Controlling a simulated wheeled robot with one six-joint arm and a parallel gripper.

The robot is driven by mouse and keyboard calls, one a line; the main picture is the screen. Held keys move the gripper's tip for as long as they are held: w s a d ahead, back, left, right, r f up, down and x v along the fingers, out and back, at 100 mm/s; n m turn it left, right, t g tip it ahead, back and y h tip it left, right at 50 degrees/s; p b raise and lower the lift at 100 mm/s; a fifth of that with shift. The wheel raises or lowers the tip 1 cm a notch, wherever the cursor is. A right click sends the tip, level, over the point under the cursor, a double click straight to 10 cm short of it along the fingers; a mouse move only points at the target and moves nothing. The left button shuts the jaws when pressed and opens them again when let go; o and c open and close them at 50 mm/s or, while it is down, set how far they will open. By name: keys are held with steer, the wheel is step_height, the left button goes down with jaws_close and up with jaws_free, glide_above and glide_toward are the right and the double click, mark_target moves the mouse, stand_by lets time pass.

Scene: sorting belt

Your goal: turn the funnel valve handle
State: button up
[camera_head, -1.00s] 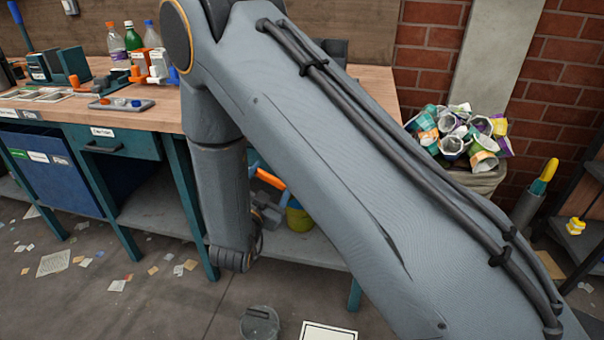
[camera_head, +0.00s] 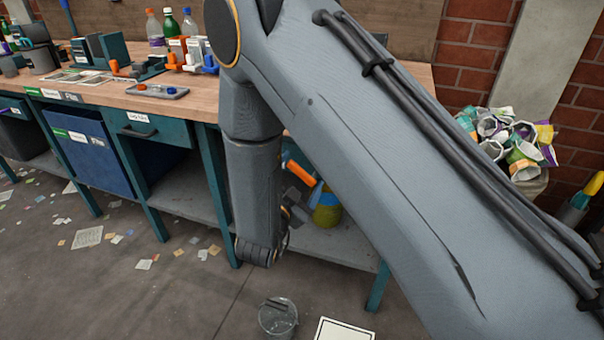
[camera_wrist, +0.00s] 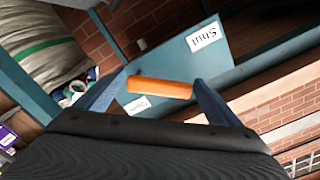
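An orange handle bar (camera_wrist: 160,88) lies crosswise between the fingertips of my gripper (camera_wrist: 161,79) in the wrist view. The blue fingers stand wide apart, one past each end of the bar, with no clear contact. A teal panel (camera_wrist: 195,72) behind it bears a white label reading "Shut" (camera_wrist: 203,37) and another white label (camera_wrist: 138,105), seemingly "Open", partly covered by the bar. The funnel itself is not clearly seen. In the head view my arm hides much of the middle and my gripper is not clearly visible.
A wooden workbench (camera_head: 205,105) holds bottles, blocks and a small tray (camera_head: 157,91). Below it are an orange object (camera_head: 300,170) and a yellow-blue container (camera_head: 327,210), partly hidden. A bucket (camera_head: 277,318) stands on the floor. A full bin (camera_head: 527,183) stands at right.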

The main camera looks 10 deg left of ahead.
steer(key=shift+w+d, duration=0.1)
steer(key=v, duration=0.8)
steer(key=shift+w, duration=0.15)
